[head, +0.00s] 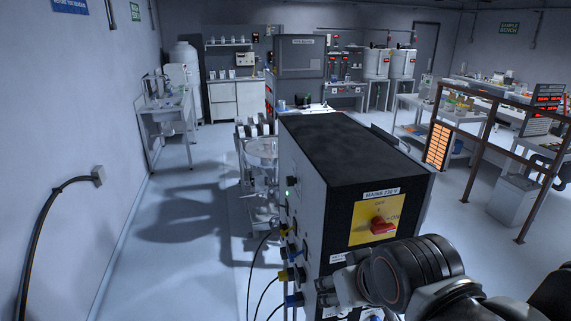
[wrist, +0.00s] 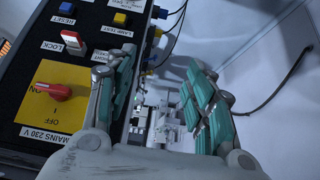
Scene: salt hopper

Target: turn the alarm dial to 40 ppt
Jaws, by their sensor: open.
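I cannot make out a dial marked as the alarm dial or any ppt scale. The black control cabinet (head: 350,150) stands at the centre of the head view, with a red rotary switch (head: 382,226) on a yellow plate labelled MAINS 230 V. In the wrist view the same red switch (wrist: 58,92) is left of my gripper (wrist: 163,62), beside a LOCK switch (wrist: 72,42), a blue RESET button (wrist: 68,10) and a yellow LAMP TEST button (wrist: 121,19). My gripper is open and empty, its fingers apart beside the panel edge. In the head view my arm partly covers the lower panel.
Cables run from the cabinet's left side to the floor. A metal cart (head: 262,155) stands behind it on the left. A brown railing (head: 489,115) stands at right. The floor (head: 185,240) between cabinet and left wall is clear apart from cables; a wall cable (head: 45,215) hangs at left.

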